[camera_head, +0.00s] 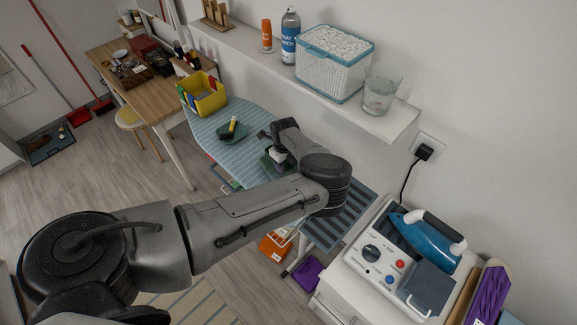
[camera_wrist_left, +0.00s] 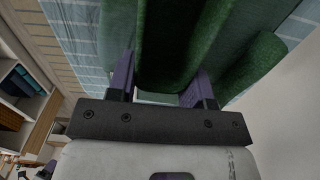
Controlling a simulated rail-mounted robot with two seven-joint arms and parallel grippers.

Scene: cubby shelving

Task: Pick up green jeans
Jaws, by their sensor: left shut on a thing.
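The green jeans (camera_wrist_left: 168,45) fill the upper middle of the left wrist view as thick dark green folds. My left gripper (camera_wrist_left: 162,88) is shut on them, with a finger on either side of the cloth. In the head view my left arm reaches across to the striped ironing board (camera_head: 211,133). There my left gripper (camera_head: 278,158) is small and partly hidden by my own arm, with a bit of dark green cloth beside it. I cannot tell whether the jeans still touch the board. My right gripper is out of view.
A yellow bin (camera_head: 207,97) and a green plate (camera_head: 232,131) with a yellow-topped item are on the board. A wall shelf (camera_head: 398,122) above holds a basket (camera_head: 333,72) and glass (camera_head: 379,96). A blue iron (camera_head: 428,246) is at right.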

